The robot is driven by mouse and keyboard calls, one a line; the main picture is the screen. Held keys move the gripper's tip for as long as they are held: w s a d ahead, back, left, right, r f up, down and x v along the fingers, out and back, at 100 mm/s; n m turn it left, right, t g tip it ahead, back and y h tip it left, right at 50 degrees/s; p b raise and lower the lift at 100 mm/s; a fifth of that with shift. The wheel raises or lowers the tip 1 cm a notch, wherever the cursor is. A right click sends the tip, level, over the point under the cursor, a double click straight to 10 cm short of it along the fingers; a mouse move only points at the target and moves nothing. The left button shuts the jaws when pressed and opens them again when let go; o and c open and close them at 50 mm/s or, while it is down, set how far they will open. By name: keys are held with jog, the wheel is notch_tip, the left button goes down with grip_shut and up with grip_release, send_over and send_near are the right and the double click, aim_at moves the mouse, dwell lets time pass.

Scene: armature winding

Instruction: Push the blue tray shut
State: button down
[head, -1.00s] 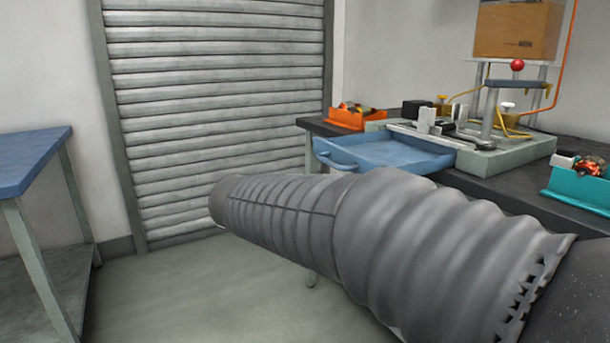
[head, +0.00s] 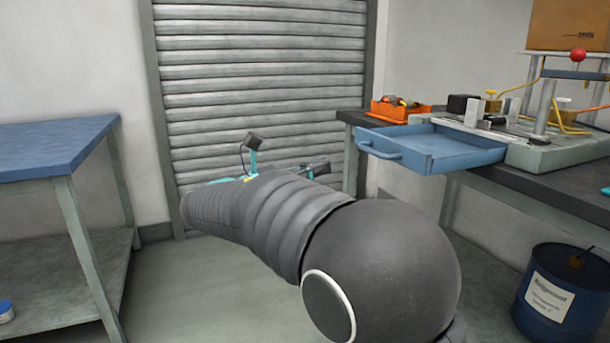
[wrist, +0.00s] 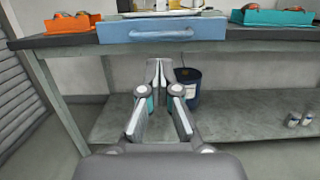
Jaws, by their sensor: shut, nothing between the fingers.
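The blue tray (head: 440,150) sticks out from the front of the machine base on the dark workbench, pulled open, with a handle on its front face. In the wrist view the tray front (wrist: 160,29) spans the upper middle, its handle facing me. My gripper (wrist: 157,64) is shut and empty, its fingertips below the tray front in that picture and apart from it. In the head view my gripper (head: 318,167) shows small beyond my arm, left of the tray; its fingers are partly hidden by the arm.
An orange bin (head: 402,110) sits left of the machine (head: 540,150), and a teal bin (wrist: 272,18) on its right. A dark blue drum (head: 556,305) stands under the bench. A blue-topped table (head: 55,155) is at left. Open floor lies between.

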aim_at(368, 151)
jog(key=x, duration=0.8)
jog(key=shift+b, duration=0.35)
jog(key=shift+w+d+r, duration=0.1)
jog(key=shift+w+d, duration=0.05)
jog(key=shift+d, duration=0.15)
